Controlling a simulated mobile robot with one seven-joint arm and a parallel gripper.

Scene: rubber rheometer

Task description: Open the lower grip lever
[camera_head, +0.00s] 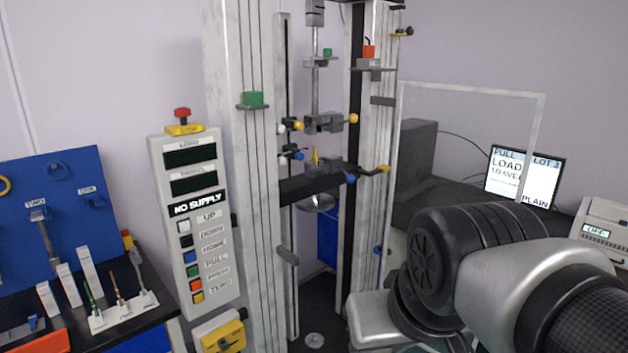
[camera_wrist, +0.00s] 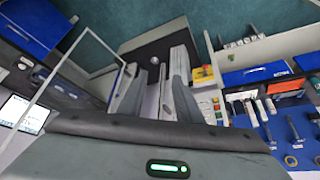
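The testing machine's upper grip (camera_head: 323,124) is a grey block with yellow-knobbed ends between the two columns. Below it, around the dark crossbeam (camera_head: 318,184), are small lever parts: a blue knob (camera_head: 299,156) at the left, another blue knob (camera_head: 350,179) at the right, and a yellow-ended lever (camera_head: 383,168) by the right column. I cannot tell which is the lower grip lever, or its state. My gripper (camera_wrist: 158,90) shows two grey fingers spread apart in the wrist view, with nothing visible between them. In the head view my arm fills the lower right and my fingers are hidden.
A control panel (camera_head: 188,225) with several buttons and a "NO SUPPLY" label stands left of the machine. A blue tool board (camera_head: 60,240) is farther left. A clear framed screen (camera_head: 470,125) and a monitor (camera_head: 524,174) are at the right. The wrist view also shows the framed screen (camera_wrist: 62,65).

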